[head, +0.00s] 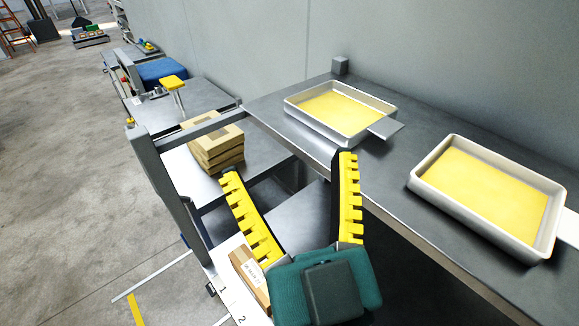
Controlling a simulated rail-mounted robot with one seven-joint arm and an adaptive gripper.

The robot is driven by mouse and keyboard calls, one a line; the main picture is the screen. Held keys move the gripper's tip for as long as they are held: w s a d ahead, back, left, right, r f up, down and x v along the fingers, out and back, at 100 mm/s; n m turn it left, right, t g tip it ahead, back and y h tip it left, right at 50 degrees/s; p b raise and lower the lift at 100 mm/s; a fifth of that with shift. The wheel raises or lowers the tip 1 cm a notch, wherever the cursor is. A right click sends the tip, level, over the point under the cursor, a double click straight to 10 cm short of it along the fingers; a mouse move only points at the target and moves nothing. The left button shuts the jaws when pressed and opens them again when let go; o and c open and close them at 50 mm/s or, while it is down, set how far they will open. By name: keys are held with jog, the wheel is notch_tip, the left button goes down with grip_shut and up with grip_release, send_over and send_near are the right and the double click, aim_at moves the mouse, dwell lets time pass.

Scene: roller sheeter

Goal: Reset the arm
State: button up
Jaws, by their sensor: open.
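My gripper (288,172) shows in the lower middle of the head view. It has a teal body and two long black fingers lined with yellow toothed pads. The fingers stand wide apart, and nothing is between them. They point away from the camera, over a lower grey metal surface, and the right finger overlaps the front edge of the long metal counter (290,88). The rest of my arm is not clearly visible.
Two white trays with yellow contents, a middle one (318,129) and a right one (478,229), stand on the counter. Stacked cardboard boxes (217,163) sit left of my gripper behind a grey frame post (160,180). Another box (246,275) lies lower left. Open floor (70,150) is at left.

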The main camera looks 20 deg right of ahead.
notch_tip(320, 180, up, 23)
jog(key=p, duration=2.3)
notch_tip(320, 180, down, 35)
jog(key=b, duration=3.5)
